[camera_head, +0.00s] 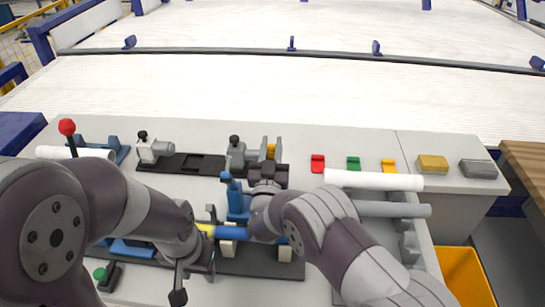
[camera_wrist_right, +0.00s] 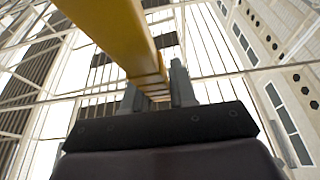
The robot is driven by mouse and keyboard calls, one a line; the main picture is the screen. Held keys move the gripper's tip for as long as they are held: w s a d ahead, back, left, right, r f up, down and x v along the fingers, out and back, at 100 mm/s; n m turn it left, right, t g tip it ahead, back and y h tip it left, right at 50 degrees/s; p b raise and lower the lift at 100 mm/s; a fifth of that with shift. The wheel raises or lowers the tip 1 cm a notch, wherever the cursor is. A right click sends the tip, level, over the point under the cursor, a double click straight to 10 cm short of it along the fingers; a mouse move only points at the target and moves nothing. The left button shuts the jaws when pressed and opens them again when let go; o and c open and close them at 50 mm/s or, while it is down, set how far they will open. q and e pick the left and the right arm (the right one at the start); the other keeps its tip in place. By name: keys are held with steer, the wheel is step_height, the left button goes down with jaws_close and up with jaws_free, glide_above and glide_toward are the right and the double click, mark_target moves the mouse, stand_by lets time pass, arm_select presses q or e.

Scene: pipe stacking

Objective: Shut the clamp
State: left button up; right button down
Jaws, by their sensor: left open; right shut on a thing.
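A blue clamp-like fixture (camera_head: 236,198) with an upright handle stands at the middle of the bench. A blue pipe (camera_head: 268,240) with a yellow part (camera_head: 206,229) lies across white blocks beside it; my arms hide part of it. My right gripper (camera_head: 271,148) is shut on a yellow bar, which shows large in the right wrist view (camera_wrist_right: 115,30) between the fingers (camera_wrist_right: 157,92). My left gripper (camera_head: 195,281) is open at the left end of the pipe, fingers pointing down, apparently empty. Whether the clamp is open or shut is unclear.
A red-knobbed lever (camera_head: 67,127) and a white pipe (camera_head: 80,153) are at left; a green knob (camera_head: 100,274) is near the front. White (camera_head: 370,180) and grey (camera_head: 395,209) pipes lie at right. Small coloured blocks, including a red one (camera_head: 318,163), line the back.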

steer(key=shift+s, duration=0.15)
steer(key=c, duration=1)
jaws_free()
steer(key=shift+r, duration=0.25)
steer(key=r, duration=0.4)
steer(key=shift+s+d+r, duration=0.15)
steer(key=shift+d, duration=0.25)
steer(key=s+d+r, duration=0.4)
steer(key=d+r, duration=0.2)
steer(key=d, duration=0.3)
steer(key=shift+s+d+r, duration=0.15)
steer(key=shift+s+d, duration=0.2)
steer(key=shift+d, duration=0.05)
